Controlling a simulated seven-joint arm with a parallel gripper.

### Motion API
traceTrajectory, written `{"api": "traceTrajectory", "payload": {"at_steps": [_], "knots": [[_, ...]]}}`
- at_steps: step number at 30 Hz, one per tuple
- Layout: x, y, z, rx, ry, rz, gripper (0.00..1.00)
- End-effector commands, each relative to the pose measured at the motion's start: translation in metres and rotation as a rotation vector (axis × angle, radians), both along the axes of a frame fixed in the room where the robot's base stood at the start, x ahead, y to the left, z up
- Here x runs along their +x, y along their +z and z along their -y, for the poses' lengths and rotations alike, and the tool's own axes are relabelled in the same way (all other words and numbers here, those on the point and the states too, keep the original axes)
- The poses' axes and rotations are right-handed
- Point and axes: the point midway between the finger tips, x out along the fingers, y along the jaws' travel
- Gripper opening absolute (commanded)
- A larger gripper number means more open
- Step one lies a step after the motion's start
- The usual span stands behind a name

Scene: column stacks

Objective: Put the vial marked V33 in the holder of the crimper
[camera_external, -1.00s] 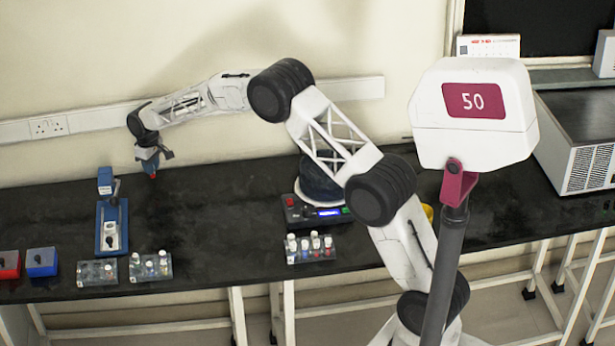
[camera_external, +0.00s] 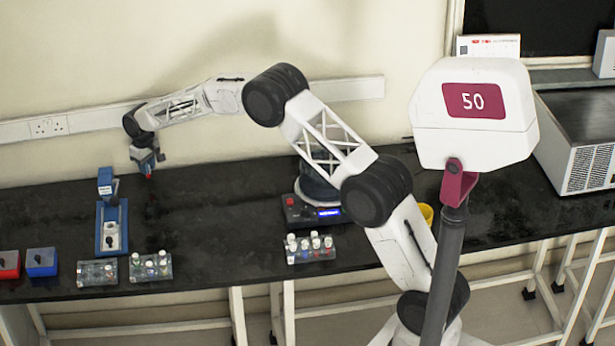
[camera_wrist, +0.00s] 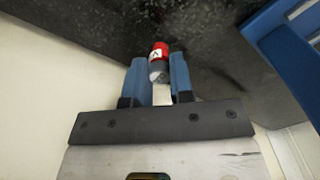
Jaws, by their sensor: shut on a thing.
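In the external view the vial shows as a red spot below the fingers, above the bench. The blue crimper (camera_external: 112,225) stands on the bench below and left of my gripper, with a pale holder part at its base. In the wrist view a blue frame, likely the crimper (camera_wrist: 285,30), is at the upper right, apart from the vial.
A red box (camera_external: 9,264) and a blue box (camera_external: 41,262) are at the left. Another vial rack (camera_external: 310,248) and a control box (camera_external: 315,212) stand right. The bench between is clear.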

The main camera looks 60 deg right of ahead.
Motion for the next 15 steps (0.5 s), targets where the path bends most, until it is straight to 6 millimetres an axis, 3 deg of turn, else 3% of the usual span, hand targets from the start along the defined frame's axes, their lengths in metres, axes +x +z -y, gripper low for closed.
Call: {"api": "traceTrajectory", "payload": {"at_steps": [3, 6, 15], "knots": [[0.0, 0.0, -0.022, 0.0, 0.002, 0.0, 0.0], [0.0, 0.0, -0.032, 0.0, 0.001, 0.0, 0.0], [0.0, 0.0, -0.036, 0.0, 0.0, 0.0, 0.0]]}}
